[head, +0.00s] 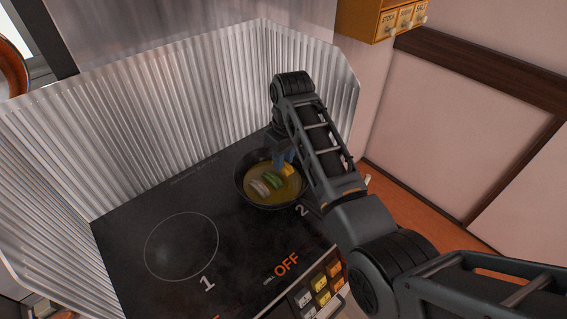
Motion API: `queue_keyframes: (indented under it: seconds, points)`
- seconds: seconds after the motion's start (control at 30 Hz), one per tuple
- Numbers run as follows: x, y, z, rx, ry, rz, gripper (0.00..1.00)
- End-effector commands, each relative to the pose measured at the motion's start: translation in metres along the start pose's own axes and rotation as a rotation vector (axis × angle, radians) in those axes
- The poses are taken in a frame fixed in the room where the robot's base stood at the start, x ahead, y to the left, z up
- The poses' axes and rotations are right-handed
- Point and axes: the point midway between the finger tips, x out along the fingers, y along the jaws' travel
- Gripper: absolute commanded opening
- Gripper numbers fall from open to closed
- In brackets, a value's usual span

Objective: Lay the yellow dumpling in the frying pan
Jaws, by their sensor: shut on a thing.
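The frying pan (241,187) is dark and round and stands on the burner marked 2, with yellowish liquid in it. A whitish piece (260,187) and a green piece (272,181) lie in the pan. The yellow dumpling (288,170) shows at the pan's right inner side, right by my gripper's tips. My gripper (283,166) points down into the pan and is shut on the yellow dumpling. My arm hides part of the pan's right side. I cannot tell whether the dumpling touches the pan's bottom.
The black stove top (130,240) has an empty burner marked 1 (181,247) at left. A corrugated metal screen (180,110) stands behind and beside the stove. Control buttons (322,290) are at the front edge. A small drawer box (385,18) hangs at upper right.

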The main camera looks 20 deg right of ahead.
Motion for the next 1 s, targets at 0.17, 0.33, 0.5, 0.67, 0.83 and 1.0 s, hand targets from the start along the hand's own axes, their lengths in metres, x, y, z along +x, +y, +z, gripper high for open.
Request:
queue_keyframes:
  seconds: [0.17, 0.33, 0.5, 0.67, 0.83, 1.0]
  points:
    - [0.022, 0.000, 0.004, 0.000, -0.003, -0.001, 0.00]
    - [0.026, 0.000, 0.004, 0.000, -0.001, 0.000, 0.00]
    - [0.026, 0.000, 0.004, 0.000, -0.001, 0.000, 0.00]
    - [0.027, 0.000, 0.004, 0.000, -0.001, 0.000, 0.34]
    - [0.027, 0.000, 0.004, 0.000, -0.001, 0.000, 0.37]
    - [0.024, 0.000, 0.004, 0.000, 0.000, 0.000, 0.37]
